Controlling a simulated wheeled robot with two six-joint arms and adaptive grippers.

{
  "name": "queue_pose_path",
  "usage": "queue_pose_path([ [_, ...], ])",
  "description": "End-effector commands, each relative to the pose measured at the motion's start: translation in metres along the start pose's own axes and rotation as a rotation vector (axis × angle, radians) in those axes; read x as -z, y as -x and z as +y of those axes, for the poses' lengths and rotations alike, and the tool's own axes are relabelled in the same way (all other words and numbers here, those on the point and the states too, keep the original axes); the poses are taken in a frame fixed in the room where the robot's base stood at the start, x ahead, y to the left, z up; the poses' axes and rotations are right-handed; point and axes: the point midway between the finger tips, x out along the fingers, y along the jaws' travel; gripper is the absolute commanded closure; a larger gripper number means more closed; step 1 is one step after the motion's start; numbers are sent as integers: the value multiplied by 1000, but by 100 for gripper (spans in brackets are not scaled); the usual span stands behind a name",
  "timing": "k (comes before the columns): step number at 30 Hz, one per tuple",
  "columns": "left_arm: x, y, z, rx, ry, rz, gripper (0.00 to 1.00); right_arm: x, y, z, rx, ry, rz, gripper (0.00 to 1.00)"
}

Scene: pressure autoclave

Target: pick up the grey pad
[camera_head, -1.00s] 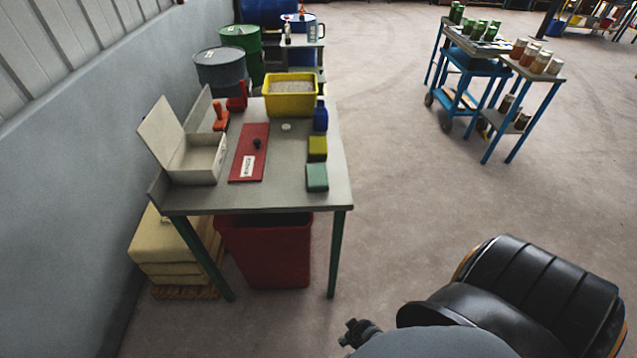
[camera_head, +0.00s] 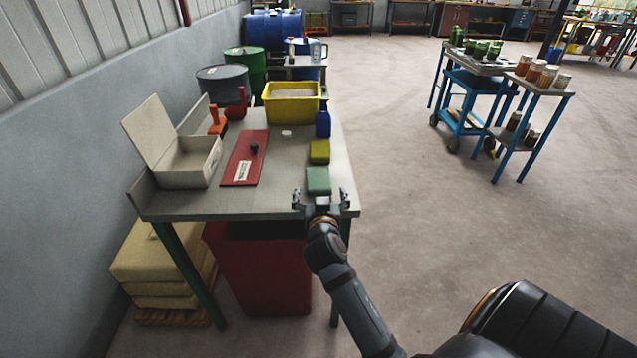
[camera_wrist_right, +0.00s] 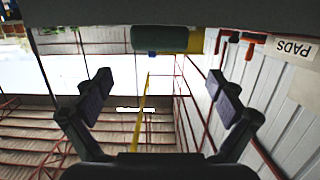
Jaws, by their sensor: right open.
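The pad (camera_head: 318,181) is a small grey-green block lying near the front right corner of the grey table (camera_head: 230,203). In the right wrist view, which is upside down, the pad (camera_wrist_right: 160,40) shows dark grey-green at the top. My right gripper (camera_head: 320,197) is open at the table's front edge, just in front of the pad, with its fingers spread to either side. Its two fingers also show empty in the wrist view (camera_wrist_right: 160,85), with the pad beyond their tips. My left gripper is not in view.
A red board (camera_head: 244,158), an open white box (camera_head: 187,160) and a yellow bin (camera_head: 292,103) are also on the table. A red bin (camera_head: 262,270) stands underneath.

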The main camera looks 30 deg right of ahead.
Motion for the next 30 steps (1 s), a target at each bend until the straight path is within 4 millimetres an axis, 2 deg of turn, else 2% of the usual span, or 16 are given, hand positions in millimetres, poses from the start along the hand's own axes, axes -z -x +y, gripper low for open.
queue_pose_path([
  [3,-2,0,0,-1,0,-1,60,1,-23,1,-2,6,3,5],
  [6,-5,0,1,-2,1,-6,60,0,-37,0,-1,5,1,5],
  [14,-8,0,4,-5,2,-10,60,-2,-50,0,-1,3,-1,5],
  [21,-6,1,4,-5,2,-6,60,-6,-90,-1,-1,5,0,5],
  [24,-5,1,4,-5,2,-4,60,-7,-96,-1,-1,3,-2,5],
  [30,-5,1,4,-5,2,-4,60,-7,-96,-1,-1,2,-2,5],
])
